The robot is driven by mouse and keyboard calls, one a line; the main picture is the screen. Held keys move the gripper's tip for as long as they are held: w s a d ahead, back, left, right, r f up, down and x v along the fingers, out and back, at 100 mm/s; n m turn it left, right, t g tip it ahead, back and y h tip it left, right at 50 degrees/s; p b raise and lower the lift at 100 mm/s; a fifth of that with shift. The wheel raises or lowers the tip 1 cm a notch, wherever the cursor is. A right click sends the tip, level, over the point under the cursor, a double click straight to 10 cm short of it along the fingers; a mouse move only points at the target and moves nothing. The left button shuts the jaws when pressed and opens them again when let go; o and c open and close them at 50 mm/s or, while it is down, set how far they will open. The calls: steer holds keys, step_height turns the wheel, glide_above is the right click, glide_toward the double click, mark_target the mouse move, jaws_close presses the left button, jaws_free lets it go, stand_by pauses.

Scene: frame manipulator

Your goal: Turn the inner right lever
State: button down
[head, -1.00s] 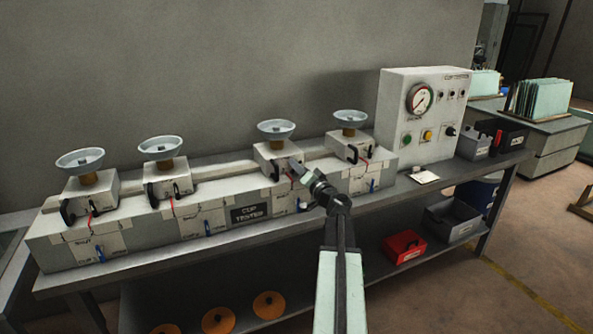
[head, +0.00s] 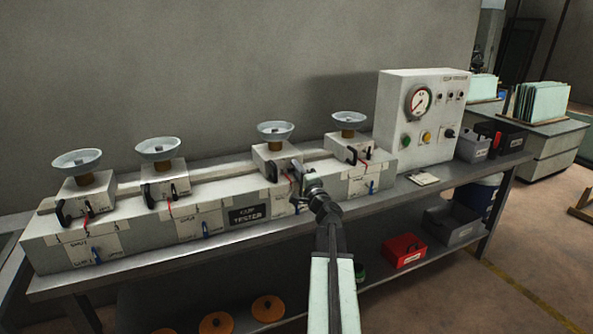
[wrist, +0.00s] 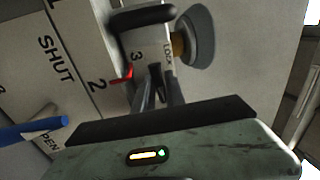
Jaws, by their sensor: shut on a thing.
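The third block from the left (head: 264,163), one of the two inner ones, carries a pale cup (head: 275,130) on top. Its black handle (head: 271,172) shows on the front face, left of my gripper (head: 297,180). In the wrist view the handle (wrist: 150,18) is above my fingers. My gripper (wrist: 155,92) is shut on a small dark lever (wrist: 155,72) beside the word LOCK; the fingers hide much of it. A red pointer (wrist: 123,74) lies near a 2 on the scale. A blue lever (wrist: 35,130) is at lower left, between SHUT and the partly hidden OPEN.
Similar blocks with cups stand at left (head: 84,193) and at right (head: 348,147) on the long bench unit (head: 140,243). A gauge box (head: 408,93) stands right of it. A red bin (head: 404,249) is on the lower shelf.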

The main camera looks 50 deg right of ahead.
steer(key=shift+m, duration=0.3)
steer(key=c, duration=1.4)
jaws_free()
steer(key=shift+s, duration=0.1)
steer(key=b+v, duration=0.1)
steer(key=v, duration=0.6)
steer(key=shift+s+a+f+b, duration=0.1)
steer(key=shift+s+a+b, duration=0.05)
steer(key=shift+s+b, duration=0.15)
